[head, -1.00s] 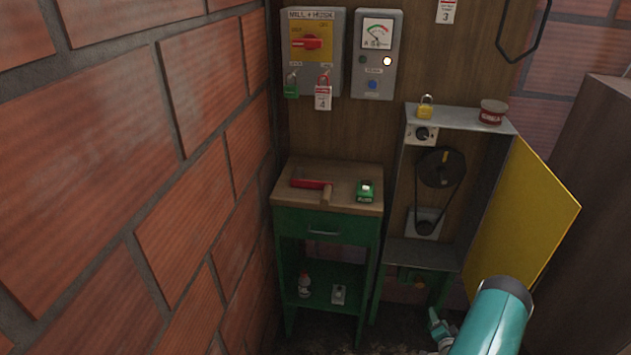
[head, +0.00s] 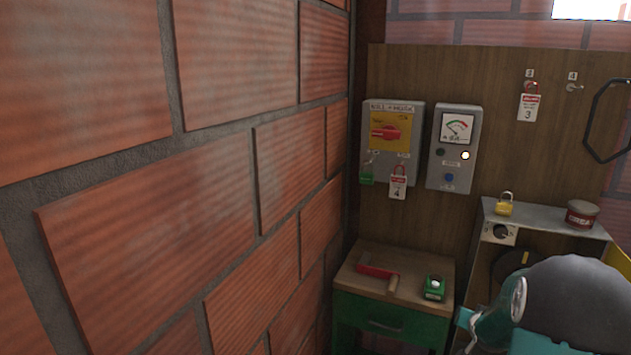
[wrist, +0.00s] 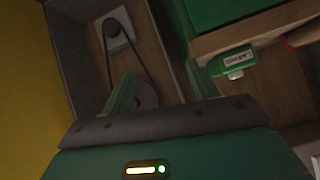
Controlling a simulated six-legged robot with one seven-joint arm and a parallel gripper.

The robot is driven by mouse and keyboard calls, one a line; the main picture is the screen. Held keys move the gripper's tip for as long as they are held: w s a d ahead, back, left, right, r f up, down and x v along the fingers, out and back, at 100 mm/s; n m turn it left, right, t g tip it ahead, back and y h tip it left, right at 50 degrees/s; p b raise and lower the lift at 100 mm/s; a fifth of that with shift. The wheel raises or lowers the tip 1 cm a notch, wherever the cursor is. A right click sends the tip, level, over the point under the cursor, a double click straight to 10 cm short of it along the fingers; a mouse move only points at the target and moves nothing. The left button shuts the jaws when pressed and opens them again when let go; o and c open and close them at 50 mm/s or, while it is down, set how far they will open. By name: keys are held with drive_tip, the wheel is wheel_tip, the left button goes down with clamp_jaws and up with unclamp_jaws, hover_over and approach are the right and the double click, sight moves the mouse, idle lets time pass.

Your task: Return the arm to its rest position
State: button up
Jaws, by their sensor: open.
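My arm (head: 575,305) fills the lower right of the head view as a dark rounded link with teal parts, in front of the open belt cabinet. In the wrist view my gripper (wrist: 162,88) shows two green fingers spread apart, with nothing between them. The fingers point toward the open cabinet (wrist: 75,45), where a black belt and pulleys show. In the head view my fingertips cannot be made out clearly behind the arm.
A bench (head: 350,285) holds a red-handled tool (head: 378,272) and a green device (head: 434,288). The cabinet top (head: 545,218) carries a yellow padlock (head: 505,204) and a red tin (head: 582,214). A brick wall (head: 200,180) borders the left. The switch box (head: 392,140) hangs behind.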

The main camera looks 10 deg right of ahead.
drive_tip(key=s+a+r+n+g+y, duration=0.1)
drive_tip(key=s+a+r+n, duration=0.1)
drive_tip(key=s+a+r, duration=0.5)
drive_tip(key=s+a+r+n+g+y, duration=0.1)
drive_tip(key=s+a+r, duration=0.1)
drive_tip(key=a+r, duration=0.9)
drive_tip(key=s+a+r+n+g+y, duration=0.1)
drive_tip(key=s+a+n, duration=0.3)
drive_tip(key=s+a, duration=1.2)
drive_tip(key=s+y, duration=0.1)
drive_tip(key=s, duration=0.2)
drive_tip(key=shift+n+g+y, duration=0.3)
drive_tip(key=shift+g+y, duration=0.1)
